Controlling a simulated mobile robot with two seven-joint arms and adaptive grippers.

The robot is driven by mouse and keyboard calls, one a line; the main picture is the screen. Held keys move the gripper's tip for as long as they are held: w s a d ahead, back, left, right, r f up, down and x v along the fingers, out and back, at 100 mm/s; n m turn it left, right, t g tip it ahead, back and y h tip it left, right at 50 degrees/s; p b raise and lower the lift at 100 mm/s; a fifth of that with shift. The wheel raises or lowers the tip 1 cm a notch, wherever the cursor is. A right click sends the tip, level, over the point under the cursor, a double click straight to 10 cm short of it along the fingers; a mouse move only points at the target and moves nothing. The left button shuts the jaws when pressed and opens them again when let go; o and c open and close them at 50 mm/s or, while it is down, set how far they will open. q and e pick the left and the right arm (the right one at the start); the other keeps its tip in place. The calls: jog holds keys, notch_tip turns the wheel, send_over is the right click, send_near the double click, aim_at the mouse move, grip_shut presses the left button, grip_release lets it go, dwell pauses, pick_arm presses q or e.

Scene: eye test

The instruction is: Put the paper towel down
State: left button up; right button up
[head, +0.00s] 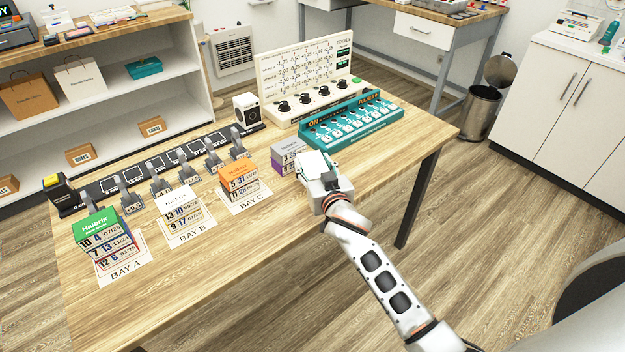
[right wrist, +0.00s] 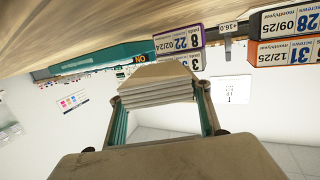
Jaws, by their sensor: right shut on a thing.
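The paper towel (head: 312,162) looks like a pale, folded, layered pad. In the right wrist view, the paper towel (right wrist: 155,86) sits between two fingers with teal inner faces. My right gripper (head: 316,172) is shut on it, over the right part of the wooden table (head: 270,225), just right of the purple-edged boxes (head: 285,155). I cannot tell if the towel touches the table. My left gripper is not in view.
Box stacks stand at BAY A (head: 100,240), BAY B (head: 186,210) and BAY C (head: 240,185), before a grey-clipped rail. The table's front area is clear.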

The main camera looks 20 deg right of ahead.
jog(key=shift+f+b, duration=0.9)
jog(key=shift+f, duration=1.65)
jog(key=o, duration=0.8)
